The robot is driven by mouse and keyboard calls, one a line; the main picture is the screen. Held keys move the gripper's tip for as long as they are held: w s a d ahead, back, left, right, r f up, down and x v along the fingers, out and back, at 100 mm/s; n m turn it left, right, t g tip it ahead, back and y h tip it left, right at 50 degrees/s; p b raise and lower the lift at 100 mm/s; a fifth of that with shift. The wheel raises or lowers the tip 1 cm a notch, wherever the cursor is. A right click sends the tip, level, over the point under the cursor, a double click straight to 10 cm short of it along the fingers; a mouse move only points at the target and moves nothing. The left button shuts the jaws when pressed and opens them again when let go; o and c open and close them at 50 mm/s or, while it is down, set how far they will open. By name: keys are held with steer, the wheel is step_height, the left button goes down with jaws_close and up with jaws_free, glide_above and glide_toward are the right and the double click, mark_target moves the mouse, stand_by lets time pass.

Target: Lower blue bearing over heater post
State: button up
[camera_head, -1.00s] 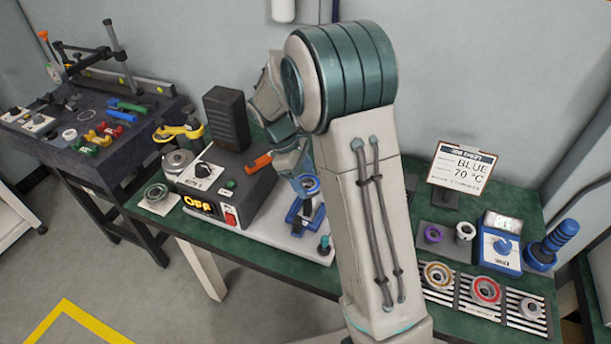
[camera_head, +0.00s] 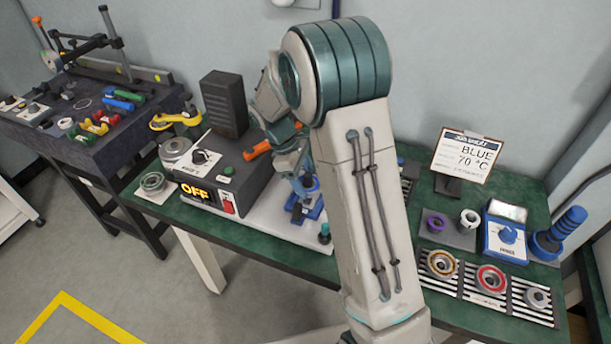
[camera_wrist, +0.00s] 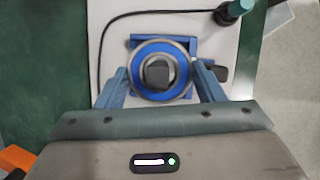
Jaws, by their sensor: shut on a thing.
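The blue bearing (camera_wrist: 137,87) is a ring with a blue face, held between the two fingers of my gripper (camera_wrist: 162,84) in the wrist view. The dark square top of the heater post (camera_wrist: 158,72) shows through the bearing's bore. I cannot tell how far above the post's base the bearing is. In the head view, the bearing (camera_head: 306,183) is small and partly hidden by my gripper (camera_head: 298,178), above the blue heater stand (camera_head: 314,212).
The heater unit (camera_head: 215,165) shows "OFF", with an orange handle (camera_head: 258,150) beside it. A teal-topped probe (camera_head: 324,232) stands near the bench's front edge. The job sheet (camera_head: 465,157) reads BLUE 70 °C. Other bearings (camera_head: 491,279) lie on striped mats at right.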

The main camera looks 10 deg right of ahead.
steer(key=shift+f+b, duration=1)
steer(key=shift+f, duration=0.9)
steer(key=shift+f, duration=0.4)
steer(key=o, duration=1.2)
steer(key=shift+o, duration=0.2)
step_height(320, 180, up, 11)
steer(key=p, duration=0.8)
